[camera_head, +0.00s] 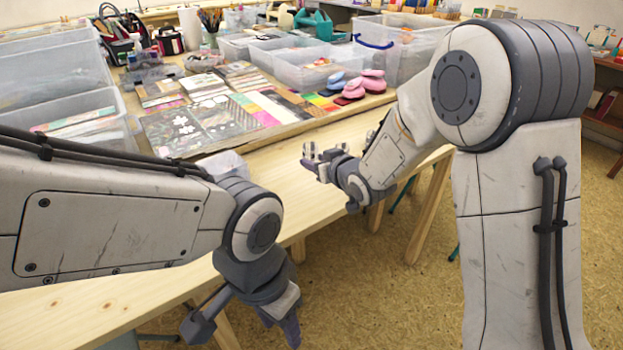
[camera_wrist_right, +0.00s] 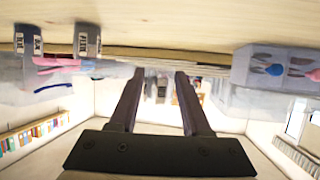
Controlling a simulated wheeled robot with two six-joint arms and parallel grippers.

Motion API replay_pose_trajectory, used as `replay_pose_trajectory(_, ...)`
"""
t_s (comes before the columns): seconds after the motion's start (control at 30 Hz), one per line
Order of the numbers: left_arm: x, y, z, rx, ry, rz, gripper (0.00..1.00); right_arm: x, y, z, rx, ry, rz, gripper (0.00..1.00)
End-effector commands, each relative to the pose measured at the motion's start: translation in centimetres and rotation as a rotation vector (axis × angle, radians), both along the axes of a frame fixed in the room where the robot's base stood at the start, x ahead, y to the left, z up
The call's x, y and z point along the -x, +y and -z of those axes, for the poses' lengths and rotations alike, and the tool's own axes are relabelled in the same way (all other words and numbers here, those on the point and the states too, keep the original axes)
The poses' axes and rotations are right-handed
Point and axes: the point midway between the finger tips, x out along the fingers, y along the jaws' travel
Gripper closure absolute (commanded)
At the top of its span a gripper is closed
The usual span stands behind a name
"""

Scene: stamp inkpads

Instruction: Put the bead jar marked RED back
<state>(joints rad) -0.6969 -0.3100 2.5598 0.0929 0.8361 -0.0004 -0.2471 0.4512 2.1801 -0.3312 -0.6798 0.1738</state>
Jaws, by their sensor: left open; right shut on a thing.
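Two small clear jars with white labels show in the right wrist view, the left jar (camera_wrist_right: 30,40) and the right jar (camera_wrist_right: 87,40). Their lettering is too small to read for sure, so I cannot tell which is marked RED. My right gripper (camera_head: 325,158) is over the front part of the wooden table. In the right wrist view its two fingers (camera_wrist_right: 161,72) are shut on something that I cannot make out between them. Small pale shapes by its fingertips in the head view are unclear. My left gripper (camera_head: 243,330) is open and empty, low in front of the table edge.
The wooden table (camera_head: 95,310) has a bare front strip. A raised board behind it carries stencil sheets (camera_head: 185,130), coloured pads (camera_head: 285,105), pink stamps (camera_head: 373,84) and blue ones (camera_head: 337,82). Clear bins (camera_head: 310,68) stand at the back and left (camera_head: 50,75).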

Motion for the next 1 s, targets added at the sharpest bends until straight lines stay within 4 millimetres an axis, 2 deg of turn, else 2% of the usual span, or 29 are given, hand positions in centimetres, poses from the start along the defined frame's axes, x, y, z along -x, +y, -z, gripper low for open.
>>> replay_pose_trajectory(0.1,0.0,0.0,0.3,0.000,0.000,0.000,0.50,-1.0,1.0,0.8,-0.001,-0.002,-0.001,1.00)
replay_pose_trajectory(0.27,0.0,0.0,0.6,0.000,0.000,0.000,0.50,-1.3,1.2,1.7,0.000,0.000,0.001,1.00)
replay_pose_trajectory(0.5,0.0,0.0,1.6,0.000,0.000,0.000,0.50,-1.3,1.1,5.0,-0.001,0.002,0.002,1.00)
replay_pose_trajectory(0.9,0.0,0.0,2.0,0.000,0.000,0.000,0.50,-1.3,1.1,5.5,-0.001,-0.002,0.001,1.00)
replay_pose_trajectory(0.93,0.0,0.0,1.9,0.000,0.000,0.000,0.50,-1.3,1.1,5.4,-0.001,-0.001,0.001,0.45)
replay_pose_trajectory(1.0,0.0,0.0,1.8,0.000,0.000,0.000,0.50,-1.3,1.1,5.3,-0.001,-0.001,0.001,0.22)
